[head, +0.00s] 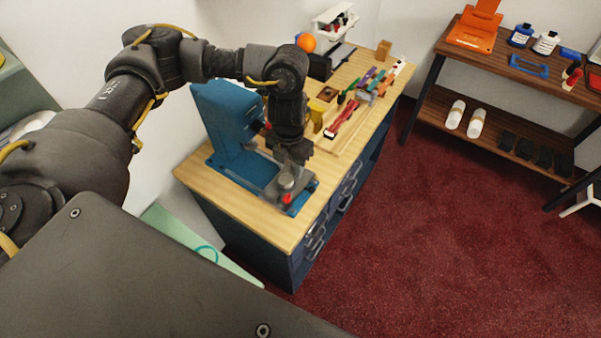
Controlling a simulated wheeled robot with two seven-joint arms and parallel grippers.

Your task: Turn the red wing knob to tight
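A small red part, which looks like the red wing knob (286,198), shows at the front end of the blue machine (222,118) on the wooden counter (232,206). It sits low beside a grey round part (290,183) on the machine's blue base. My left arm reaches in from the left, over the machine. My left gripper (292,166) points down just above the grey round part and close to the red knob. Its fingers are small and partly merge with the grey part, so I cannot tell their opening or any contact. The knob's tight mark is not readable. My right gripper is not in view.
A dark wooden shelf unit (520,72) with bottles stands at the right. The red carpet (430,230) between is clear.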

